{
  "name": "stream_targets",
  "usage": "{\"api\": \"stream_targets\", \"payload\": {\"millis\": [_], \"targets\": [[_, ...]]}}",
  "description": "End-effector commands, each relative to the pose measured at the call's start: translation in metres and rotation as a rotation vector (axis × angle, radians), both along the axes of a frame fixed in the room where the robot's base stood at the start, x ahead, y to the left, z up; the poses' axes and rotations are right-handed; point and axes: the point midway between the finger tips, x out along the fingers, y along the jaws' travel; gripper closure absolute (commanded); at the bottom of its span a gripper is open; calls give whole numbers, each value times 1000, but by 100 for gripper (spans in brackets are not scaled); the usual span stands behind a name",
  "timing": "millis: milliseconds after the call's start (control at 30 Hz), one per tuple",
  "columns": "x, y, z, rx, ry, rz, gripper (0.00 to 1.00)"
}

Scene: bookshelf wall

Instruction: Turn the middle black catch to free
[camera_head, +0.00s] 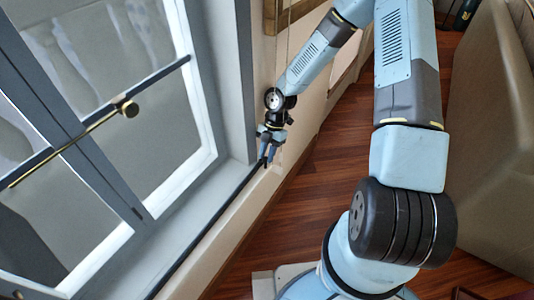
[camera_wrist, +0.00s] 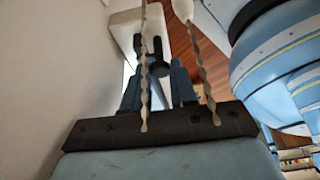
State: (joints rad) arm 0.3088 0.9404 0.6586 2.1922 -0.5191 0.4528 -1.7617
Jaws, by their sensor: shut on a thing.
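In the wrist view, a small black catch (camera_wrist: 158,68) with a rounded end shows against a pale block (camera_wrist: 124,24). My gripper (camera_wrist: 157,82) has its two blue-grey fingers on either side of the catch's stem and is shut on it. The exact contact is partly hidden between the fingers. In the head view, my gripper (camera_head: 268,160) points down beside the cream wall at the window's right. The catch is too small or hidden to make out there. Only one catch is visible, so its place among others cannot be told.
Two pale beaded cords (camera_wrist: 206,70) hang close in front of the wrist camera. Wood floor (camera_head: 300,200) lies open below, with a beige panel (camera_head: 490,140) at right.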

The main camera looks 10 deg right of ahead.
Motion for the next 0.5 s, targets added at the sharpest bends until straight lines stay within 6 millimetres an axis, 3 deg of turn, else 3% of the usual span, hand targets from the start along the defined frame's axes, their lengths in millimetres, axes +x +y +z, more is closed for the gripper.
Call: {"api": "stream_targets", "payload": {"millis": [500], "targets": [[0, 0, 0, 1, -2, -106, 100]]}}
